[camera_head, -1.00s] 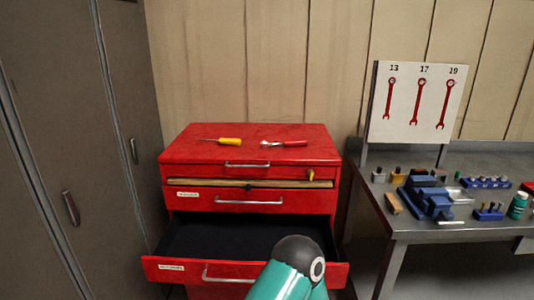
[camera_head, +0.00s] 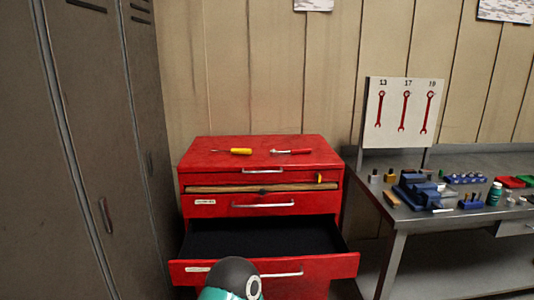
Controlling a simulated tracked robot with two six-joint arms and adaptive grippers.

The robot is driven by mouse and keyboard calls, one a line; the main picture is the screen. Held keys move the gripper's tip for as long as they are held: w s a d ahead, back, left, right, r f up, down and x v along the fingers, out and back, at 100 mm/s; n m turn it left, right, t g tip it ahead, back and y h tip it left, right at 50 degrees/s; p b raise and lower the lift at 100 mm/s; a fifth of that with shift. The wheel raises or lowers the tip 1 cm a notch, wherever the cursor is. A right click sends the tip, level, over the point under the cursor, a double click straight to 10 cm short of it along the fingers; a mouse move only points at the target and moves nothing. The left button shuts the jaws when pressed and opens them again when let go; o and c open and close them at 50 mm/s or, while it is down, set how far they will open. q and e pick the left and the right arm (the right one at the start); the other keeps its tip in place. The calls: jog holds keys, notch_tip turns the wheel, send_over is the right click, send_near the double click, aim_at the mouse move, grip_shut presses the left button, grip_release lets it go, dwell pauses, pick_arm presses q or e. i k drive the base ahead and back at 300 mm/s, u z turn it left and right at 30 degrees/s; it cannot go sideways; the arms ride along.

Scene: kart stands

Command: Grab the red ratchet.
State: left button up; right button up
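The red ratchet (camera_head: 291,152) lies on top of the red tool chest (camera_head: 215,178), right of the middle. Its red handle points right and its metal head points left. A teal and black arm link of mine rises at the bottom, in front of the chest's open drawer. Neither of my grippers shows in this view.
A yellow-handled screwdriver (camera_head: 240,151) lies left of the ratchet. The open drawer (camera_head: 325,264) juts out from the chest and shows a dark, bare bottom. A grey locker (camera_head: 100,120) stands at left. A metal workbench (camera_head: 397,222) with a blue vise (camera_head: 417,191) stands at right.

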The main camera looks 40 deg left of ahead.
aim_at(273, 152)
jog(key=u, duration=0.45)
jog(key=i, duration=1)
